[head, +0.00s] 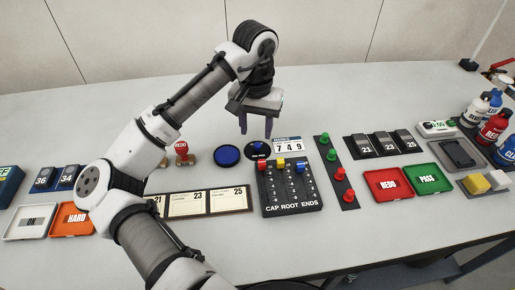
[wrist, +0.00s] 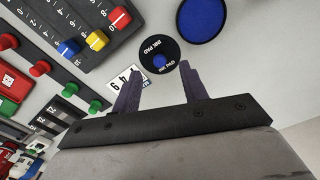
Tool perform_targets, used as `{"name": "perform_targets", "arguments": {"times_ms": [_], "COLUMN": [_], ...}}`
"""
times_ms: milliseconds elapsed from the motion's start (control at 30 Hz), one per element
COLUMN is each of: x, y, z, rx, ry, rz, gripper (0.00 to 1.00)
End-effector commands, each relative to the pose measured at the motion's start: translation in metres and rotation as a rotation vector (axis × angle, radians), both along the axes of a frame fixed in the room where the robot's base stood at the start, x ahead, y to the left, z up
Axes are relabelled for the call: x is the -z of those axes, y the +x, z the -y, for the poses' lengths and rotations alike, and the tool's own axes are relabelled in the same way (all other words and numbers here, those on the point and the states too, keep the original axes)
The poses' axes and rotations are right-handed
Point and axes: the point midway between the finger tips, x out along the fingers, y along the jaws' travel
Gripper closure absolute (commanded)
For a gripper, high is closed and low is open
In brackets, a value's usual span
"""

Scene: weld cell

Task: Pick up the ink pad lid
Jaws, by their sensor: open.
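The ink pad lid (wrist: 172,50) is a black disc with white "INK PAD" lettering and a blue knob. It lies flat on the table. In the head view the lid (head: 257,151) sits below my gripper (head: 257,126), partly hidden by it. My gripper is open, fingers pointing down. In the wrist view the fingertips of my gripper (wrist: 158,82) show on either side of the lid's near edge, with nothing between them; contact cannot be told. The round blue ink pad (head: 227,156) lies open just left of the lid; it also shows in the wrist view (wrist: 203,16).
A number card (head: 288,145) lies close to the lid's right. A black slider board (head: 290,187) stands in front of it. Red stamps (head: 183,152) and date cards (head: 205,201) are to the left and front. The table behind the lid is clear.

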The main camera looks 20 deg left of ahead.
Motion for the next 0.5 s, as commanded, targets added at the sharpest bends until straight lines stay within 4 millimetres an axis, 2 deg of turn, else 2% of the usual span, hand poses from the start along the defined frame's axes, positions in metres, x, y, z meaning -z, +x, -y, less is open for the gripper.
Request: {"name": "perform_targets", "arguments": {"times_ms": [167, 400, 500], "x": [0.013, 0.047, 0.053], "y": [0.002, 0.005, 0.006], "z": [0.001, 0.001, 0.002], "rx": [0.001, -0.001, 0.000], "ry": [-0.003, 0.001, 0.000], "rz": [-0.001, -0.001, 0.001], "gripper": [0.57, 0.57, 0.57]}}
